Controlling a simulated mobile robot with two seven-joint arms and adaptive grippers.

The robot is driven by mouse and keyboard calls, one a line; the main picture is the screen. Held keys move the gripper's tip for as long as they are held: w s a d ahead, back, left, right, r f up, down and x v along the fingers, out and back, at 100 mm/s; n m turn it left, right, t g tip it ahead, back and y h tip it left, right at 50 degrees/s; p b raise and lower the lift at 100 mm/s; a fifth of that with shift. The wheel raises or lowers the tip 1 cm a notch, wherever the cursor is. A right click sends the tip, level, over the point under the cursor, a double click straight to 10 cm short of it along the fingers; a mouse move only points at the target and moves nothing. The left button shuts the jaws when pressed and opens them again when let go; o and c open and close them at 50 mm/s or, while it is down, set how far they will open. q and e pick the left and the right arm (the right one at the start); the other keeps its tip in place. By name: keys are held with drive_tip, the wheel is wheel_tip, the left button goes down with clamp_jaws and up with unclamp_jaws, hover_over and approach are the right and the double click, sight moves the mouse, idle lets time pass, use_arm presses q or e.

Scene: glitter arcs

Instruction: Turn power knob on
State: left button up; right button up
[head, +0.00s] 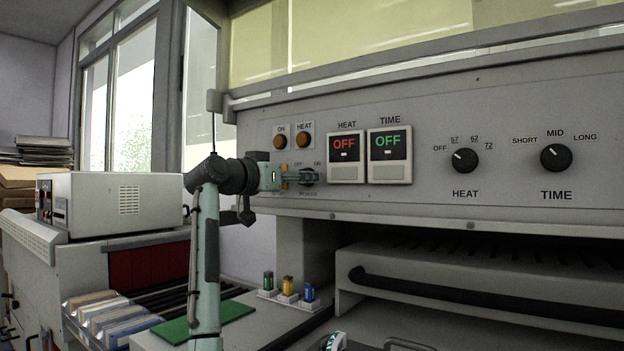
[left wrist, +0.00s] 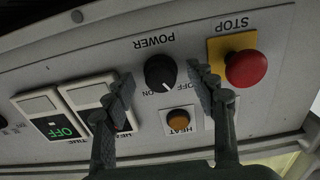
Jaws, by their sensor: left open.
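The power knob (left wrist: 160,71) is round and black on the grey panel, with a white mark near its edge; the left wrist view shows it upside down, beside its POWER, ON and OFF labels. I cannot tell exactly which setting the mark meets. My left gripper (left wrist: 162,76) is open, one finger on each side of the knob, apart from it as far as I can see. In the head view my left gripper (head: 300,177) is at the panel and partly covers the knob.
A red stop button (left wrist: 246,68) on a yellow plate sits close to one finger. An orange heat button (left wrist: 178,121) is near the knob. The heat dial (head: 465,160) and time dial (head: 555,157) are farther right. Both displays (head: 345,146) read OFF.

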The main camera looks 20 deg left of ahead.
use_arm(q)
drive_tip(key=shift+w+d, duration=0.1)
drive_tip(key=shift+w, duration=0.2)
drive_tip(key=shift+s, duration=0.1)
drive_tip(key=shift+c, duration=1.7)
drive_tip(key=c, duration=0.8)
drive_tip(key=shift+c, duration=0.2)
use_arm(e)
drive_tip(key=shift+w+d, duration=0.15)
drive_tip(key=shift+d, duration=0.1)
